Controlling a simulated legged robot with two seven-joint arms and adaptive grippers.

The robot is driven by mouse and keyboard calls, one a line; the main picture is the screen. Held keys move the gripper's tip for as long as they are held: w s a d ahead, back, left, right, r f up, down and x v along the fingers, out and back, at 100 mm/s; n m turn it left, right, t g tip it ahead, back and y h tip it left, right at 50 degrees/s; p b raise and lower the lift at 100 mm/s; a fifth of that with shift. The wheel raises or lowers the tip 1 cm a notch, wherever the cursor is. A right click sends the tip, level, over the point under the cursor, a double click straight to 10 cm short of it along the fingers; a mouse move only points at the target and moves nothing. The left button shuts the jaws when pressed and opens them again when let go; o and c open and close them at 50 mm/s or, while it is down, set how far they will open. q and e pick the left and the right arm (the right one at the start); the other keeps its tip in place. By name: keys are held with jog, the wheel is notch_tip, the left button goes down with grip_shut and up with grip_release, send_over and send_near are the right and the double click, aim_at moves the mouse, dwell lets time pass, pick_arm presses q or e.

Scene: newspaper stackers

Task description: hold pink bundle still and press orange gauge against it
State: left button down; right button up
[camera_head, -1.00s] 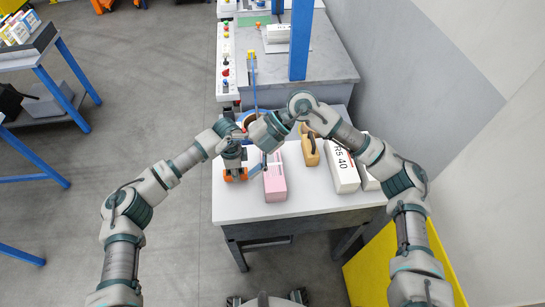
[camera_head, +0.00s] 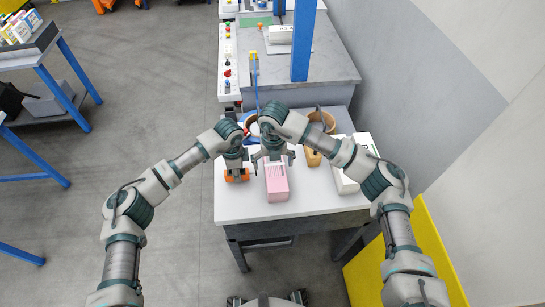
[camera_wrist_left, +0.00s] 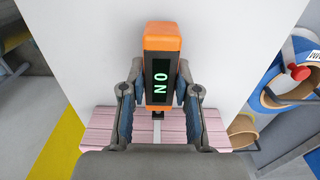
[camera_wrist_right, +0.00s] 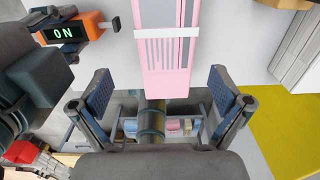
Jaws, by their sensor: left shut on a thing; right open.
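The pink bundle (camera_head: 277,185), with a white band (camera_wrist_right: 168,33) around it, lies on the white table. My left gripper (camera_head: 237,166) is shut on the orange gauge (camera_head: 237,176), left of the bundle. The gauge's display (camera_wrist_left: 161,82) is lit and reads ON. In the right wrist view the gauge (camera_wrist_right: 66,31) points its dark tip (camera_wrist_right: 115,24) at the bundle's side, with a gap between them. My right gripper (camera_wrist_right: 160,95) is open, and the end of the bundle (camera_wrist_right: 165,75) shows between and ahead of its fingers. I see no finger contact.
Tape rolls (camera_wrist_left: 290,85) are near the table's back. The table front is clear.

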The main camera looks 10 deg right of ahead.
aim_at(277, 177)
pick_arm(q)
jog(key=shift+d, duration=0.7)
pick_arm(e)
jog(key=f, duration=0.3)
jog(key=d+f, duration=0.1)
jog(key=f, duration=0.5)
jog(key=shift+d, duration=0.2)
pick_arm(q)
jog(key=shift+a, duration=0.15)
pick_arm(e)
jog(key=shift+a+f, duration=0.15)
jog(key=shift+f, duration=0.1)
pick_arm(q)
jog(key=shift+a, duration=0.4)
pick_arm(e)
jog(key=shift+w+a+f, duration=0.1)
jog(key=shift+a, duration=0.3)
pick_arm(q)
jog(key=shift+d, duration=0.4)
pick_arm(e)
jog(key=shift+d, duration=0.4)
jog(key=c, duration=1.8)
pick_arm(q)
jog(key=shift+a, duration=0.1)
pick_arm(e)
jog(key=shift+a, duration=0.1)
jog(key=shift+s+f, duration=0.2)
